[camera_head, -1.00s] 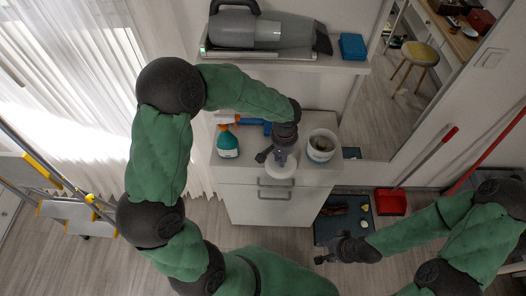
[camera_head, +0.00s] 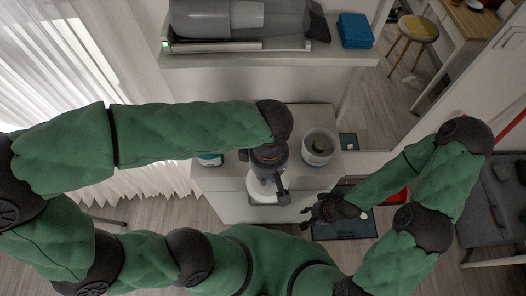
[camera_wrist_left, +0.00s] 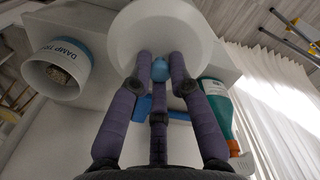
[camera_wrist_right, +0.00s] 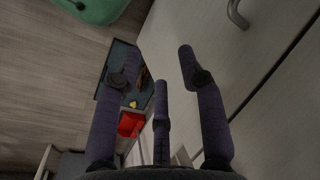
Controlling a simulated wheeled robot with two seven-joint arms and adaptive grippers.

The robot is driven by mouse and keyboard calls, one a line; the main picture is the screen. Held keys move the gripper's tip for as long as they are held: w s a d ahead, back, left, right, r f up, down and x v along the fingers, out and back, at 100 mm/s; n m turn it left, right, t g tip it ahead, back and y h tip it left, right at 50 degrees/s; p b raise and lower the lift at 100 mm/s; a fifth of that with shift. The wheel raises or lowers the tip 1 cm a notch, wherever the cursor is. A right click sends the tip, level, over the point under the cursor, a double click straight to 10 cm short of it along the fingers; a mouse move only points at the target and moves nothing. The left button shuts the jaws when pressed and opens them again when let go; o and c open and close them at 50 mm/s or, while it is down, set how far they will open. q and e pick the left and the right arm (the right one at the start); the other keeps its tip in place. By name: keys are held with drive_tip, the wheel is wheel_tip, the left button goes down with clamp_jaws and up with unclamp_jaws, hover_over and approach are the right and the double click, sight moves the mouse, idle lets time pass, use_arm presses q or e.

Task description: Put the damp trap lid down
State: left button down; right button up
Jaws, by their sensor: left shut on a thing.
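The damp trap lid is a round white disc with a small blue knob. It fills the top middle of the left wrist view (camera_wrist_left: 200,38) and shows in the head view (camera_head: 258,188). My left gripper (camera_head: 270,172) is shut on the knob, its fingers around it in the left wrist view (camera_wrist_left: 160,68). The lid is over the front of the cabinet top; I cannot tell whether it touches. The damp trap tub (camera_head: 318,148) stands open to its right, and its lettered blue band shows in the left wrist view (camera_wrist_left: 66,52). My right gripper (camera_head: 325,208) is open and empty before the cabinet.
A spray bottle (camera_head: 210,160), mostly hidden by my left arm, stands on the cabinet top (camera_head: 300,187); it also shows in the left wrist view (camera_wrist_left: 219,108). A dark tray (camera_head: 345,228) lies on the floor.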

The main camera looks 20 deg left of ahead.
use_arm(q)
drive_tip(key=w+a+f+b, duration=0.1)
drive_tip(key=w+f, duration=0.2)
drive_tip(key=w, duration=0.1)
drive_tip(key=w+a+f+b, duration=0.2)
drive_tip(key=w+f, duration=0.1)
drive_tip(key=w+a+f+b, duration=0.1)
drive_tip(key=w+f, duration=0.1)
drive_tip(key=w, duration=0.2)
drive_tip(key=shift+w+a+f+b, duration=0.15)
drive_tip(key=shift+w+f+b, duration=0.2)
drive_tip(key=shift+f, duration=0.05)
drive_tip(key=shift+w+a+f+b, duration=0.1)
drive_tip(key=shift+f+b, duration=0.15)
drive_tip(key=shift+f, duration=0.4)
drive_tip(key=shift+w+d+f+b, duration=0.15)
drive_tip(key=shift+f+b, duration=0.1)
drive_tip(key=shift+f, duration=0.4)
drive_tip(key=shift+w+a+f+b, duration=0.15)
drive_tip(key=shift+f+b, duration=0.1)
drive_tip(key=shift+f, duration=0.4)
drive_tip(key=shift+f, duration=0.15)
drive_tip(key=c, duration=1.2)
unclamp_jaws()
drive_tip(key=shift+o, duration=0.2)
wheel_tip(320, 180, up, 12)
drive_tip(key=p, duration=0.4)
drive_tip(key=shift+r, duration=0.2)
